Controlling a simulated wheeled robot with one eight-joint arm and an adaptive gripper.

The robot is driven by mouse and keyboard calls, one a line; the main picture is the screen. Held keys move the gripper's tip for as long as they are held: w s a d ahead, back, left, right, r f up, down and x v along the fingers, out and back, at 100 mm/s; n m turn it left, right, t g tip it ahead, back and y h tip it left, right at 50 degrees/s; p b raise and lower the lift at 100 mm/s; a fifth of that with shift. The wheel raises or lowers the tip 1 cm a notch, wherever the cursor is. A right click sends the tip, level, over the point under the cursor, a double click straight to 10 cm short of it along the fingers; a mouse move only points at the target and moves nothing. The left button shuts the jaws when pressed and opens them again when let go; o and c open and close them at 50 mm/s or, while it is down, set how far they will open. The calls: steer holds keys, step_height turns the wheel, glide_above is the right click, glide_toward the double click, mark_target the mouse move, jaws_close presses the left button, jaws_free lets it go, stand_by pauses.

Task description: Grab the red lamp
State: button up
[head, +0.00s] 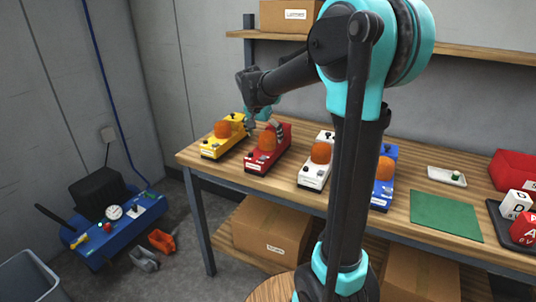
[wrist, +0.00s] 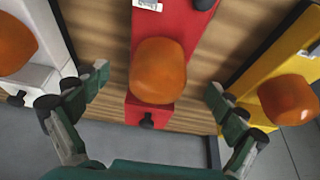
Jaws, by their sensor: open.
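The red lamp (head: 258,160) has a red box base and an orange dome. It stands on the wooden table between the yellow lamp (head: 212,152) and the white lamp (head: 313,178). In the wrist view, the red lamp (wrist: 158,72) is in the middle, its dome between the spread fingers. My gripper (wrist: 156,84) is open and empty, with one finger on each side of the dome and clear room between. In the head view, my gripper (head: 264,122) is just above the red lamp and partly hides its back end.
A blue lamp (head: 382,192) stands right of the white one, partly behind my arm. The yellow lamp (wrist: 290,98) and white lamp (wrist: 14,45) flank the fingers in the wrist view. A green mat (head: 445,214) and small tray (head: 447,177) lie further right. A shelf (head: 470,52) runs above.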

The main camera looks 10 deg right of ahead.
steer(key=shift+x, duration=3.25)
steer(key=shift+s, duration=0.1)
steer(key=shift+c, duration=0.5)
steer(key=c, duration=1.7)
steer(key=shift+c, duration=0.6)
steer(key=shift+r, duration=0.15)
